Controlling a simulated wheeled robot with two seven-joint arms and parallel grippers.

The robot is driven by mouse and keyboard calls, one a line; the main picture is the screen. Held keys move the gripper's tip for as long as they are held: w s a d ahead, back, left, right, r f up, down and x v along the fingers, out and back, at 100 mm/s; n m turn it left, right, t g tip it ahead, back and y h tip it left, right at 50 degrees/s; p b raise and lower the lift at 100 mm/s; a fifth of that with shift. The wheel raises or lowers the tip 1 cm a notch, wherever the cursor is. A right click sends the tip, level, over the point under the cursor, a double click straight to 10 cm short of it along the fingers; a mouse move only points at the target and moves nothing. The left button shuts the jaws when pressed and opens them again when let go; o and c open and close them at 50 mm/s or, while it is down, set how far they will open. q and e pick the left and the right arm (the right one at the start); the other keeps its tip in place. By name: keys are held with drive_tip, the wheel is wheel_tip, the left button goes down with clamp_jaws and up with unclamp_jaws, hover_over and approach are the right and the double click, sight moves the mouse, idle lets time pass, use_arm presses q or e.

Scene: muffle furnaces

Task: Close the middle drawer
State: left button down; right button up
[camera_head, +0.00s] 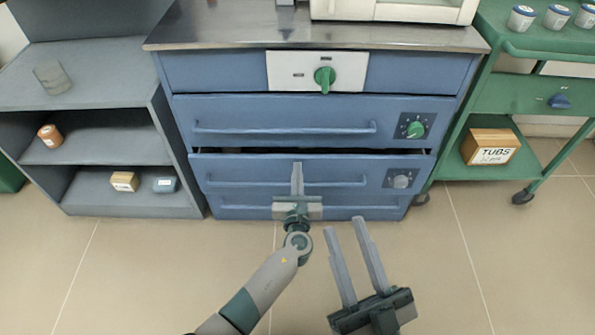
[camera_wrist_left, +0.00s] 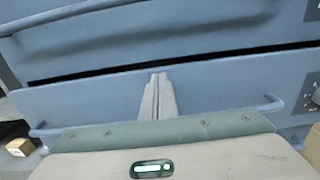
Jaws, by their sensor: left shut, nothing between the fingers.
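The middle drawer (camera_head: 240,172) of the blue cabinet is pulled out a little, with a dark gap above its front. It has a long bar handle (camera_head: 235,184) and a grey knob (camera_head: 400,181). My left gripper (camera_head: 297,168) is shut and empty, its fingers over the middle of the drawer front. In the left wrist view the fingertips (camera_wrist_left: 158,78) lie near the top edge of the drawer front (camera_wrist_left: 90,98); whether they touch it I cannot tell. The gripper hides the handle's middle there. My right gripper (camera_head: 346,225) is open and empty, lower right over the floor.
The upper drawer (camera_head: 280,107) looks shut; the bottom drawer (camera_head: 240,208) shows below. A grey shelf unit (camera_head: 100,92) stands left and a green trolley (camera_head: 520,96) with a wooden box (camera_head: 490,147) right. The tiled floor (camera_head: 150,270) in front is clear.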

sight(297, 159)
use_arm(q)
drive_tip(key=shift+w, duration=0.45)
use_arm(e)
drive_tip(key=shift+s+r, duration=0.25)
drive_tip(key=shift+r, duration=0.05)
